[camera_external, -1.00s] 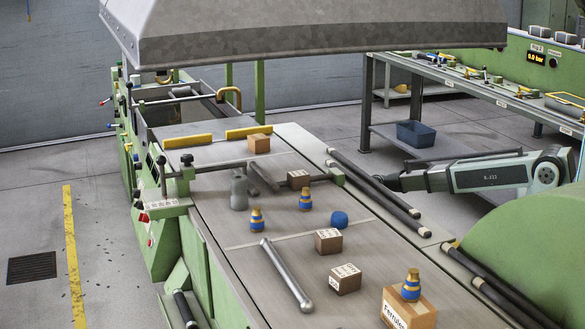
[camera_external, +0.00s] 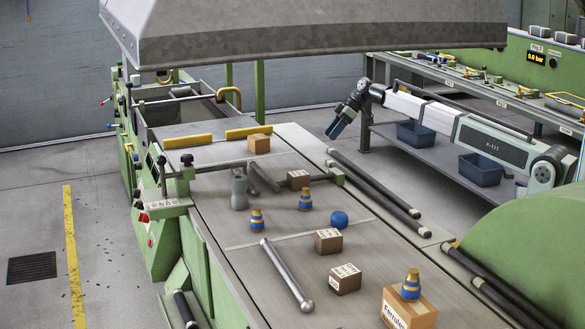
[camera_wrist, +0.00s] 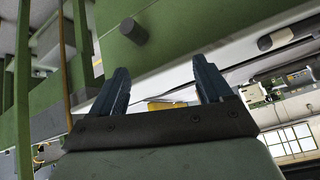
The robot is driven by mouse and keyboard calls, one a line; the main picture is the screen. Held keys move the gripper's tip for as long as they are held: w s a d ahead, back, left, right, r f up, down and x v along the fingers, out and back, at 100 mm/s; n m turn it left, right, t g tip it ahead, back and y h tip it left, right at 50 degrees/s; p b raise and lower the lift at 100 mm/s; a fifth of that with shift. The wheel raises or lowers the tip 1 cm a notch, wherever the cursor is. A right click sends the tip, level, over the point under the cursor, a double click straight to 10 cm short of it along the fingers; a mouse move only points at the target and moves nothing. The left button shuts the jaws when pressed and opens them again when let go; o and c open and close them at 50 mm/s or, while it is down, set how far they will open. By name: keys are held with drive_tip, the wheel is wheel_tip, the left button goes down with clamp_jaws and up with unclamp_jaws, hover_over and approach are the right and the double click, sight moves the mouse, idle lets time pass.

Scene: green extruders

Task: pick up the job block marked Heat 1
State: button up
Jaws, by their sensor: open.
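Several brown job blocks lie on the machine's grey bed in the external view: one at the back (camera_external: 259,144), one by the cross rod (camera_external: 299,178), one right of centre (camera_external: 328,240) and one nearer the front (camera_external: 345,279). Some carry white labels with print too small to read, so I cannot tell which is Heat 1. My gripper (camera_external: 336,129) is raised beyond the bed's right edge, pointing down and left, apart from every block. In the wrist view my gripper (camera_wrist: 160,72) has its two blue fingers spread with nothing between them; no block shows clearly there.
A larger Ferrules box (camera_external: 410,310) with a blue-and-yellow fitting (camera_external: 411,285) on top stands at the front. Two similar fittings, a blue cap (camera_external: 339,219), a grey bottle (camera_external: 239,190) and a steel bar (camera_external: 286,275) share the bed. A metal hood (camera_external: 310,30) hangs above.

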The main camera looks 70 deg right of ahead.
drive_tip(key=w+a+r+n, duration=0.1)
drive_tip(key=a+r, duration=0.4)
drive_tip(key=a, duration=0.1)
drive_tip(key=n+g+h, duration=0.2)
drive_tip(key=n+g, duration=0.1)
approach(299, 173)
drive_tip(key=x, duration=0.5)
drive_tip(key=shift+w+f, duration=0.25)
drive_tip(key=shift+w, duration=0.05)
drive_tip(key=shift+s+x, duration=0.1)
drive_tip(key=shift+x, duration=1.2)
drive_tip(key=shift+s+x, duration=0.15)
drive_tip(key=shift+x, duration=1.2)
drive_tip(key=shift+a, duration=0.15)
drive_tip(key=shift+c, duration=0.4)
drive_tip(key=c, duration=1)
